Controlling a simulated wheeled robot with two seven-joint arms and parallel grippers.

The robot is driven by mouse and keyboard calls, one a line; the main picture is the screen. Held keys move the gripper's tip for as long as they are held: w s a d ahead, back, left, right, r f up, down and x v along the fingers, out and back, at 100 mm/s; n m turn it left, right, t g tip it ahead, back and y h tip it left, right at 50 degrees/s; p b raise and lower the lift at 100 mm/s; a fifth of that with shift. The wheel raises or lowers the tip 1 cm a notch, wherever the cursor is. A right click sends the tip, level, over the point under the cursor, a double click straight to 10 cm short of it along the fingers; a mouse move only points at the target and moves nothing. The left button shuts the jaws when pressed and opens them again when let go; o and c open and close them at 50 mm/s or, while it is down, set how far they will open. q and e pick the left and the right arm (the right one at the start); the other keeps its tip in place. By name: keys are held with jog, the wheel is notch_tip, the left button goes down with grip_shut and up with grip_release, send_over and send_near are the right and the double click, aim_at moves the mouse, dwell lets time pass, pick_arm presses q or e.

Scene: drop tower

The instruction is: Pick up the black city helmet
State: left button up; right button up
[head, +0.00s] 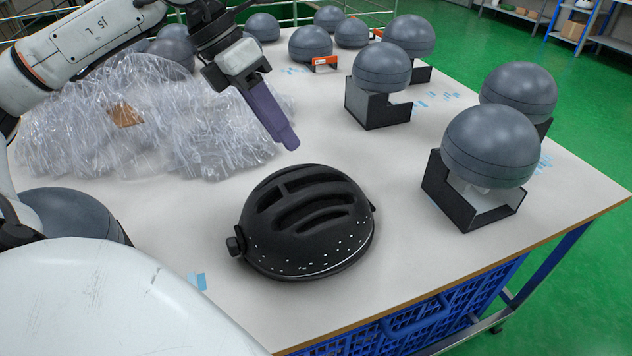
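The black city helmet (306,222) sits on the white table (395,262), dome up, near the front edge. It has long vent slots on top, small white specks along its lower side and a dark knob at its left. My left gripper (288,138) hangs above and behind the helmet, its purple-grey fingers pointing down and to the right, apart from the helmet. The fingers overlap from this angle, so their opening is hidden. Nothing shows held in them. My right gripper is out of view.
Crumpled clear plastic wrap (190,120) lies behind left. A grey dome on a black stand (465,205) stands right of the helmet, with several more domes behind. A blue crate (420,318) is below the front edge. The tabletop around the helmet is mostly clear.

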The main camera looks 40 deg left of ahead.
aim_at(307, 171)
pick_arm(q)
jog(key=x, duration=0.9)
jog(key=shift+d+f, duration=0.15)
jog(key=shift+f, duration=0.2)
grip_shut()
jog(key=shift+r, duration=0.1)
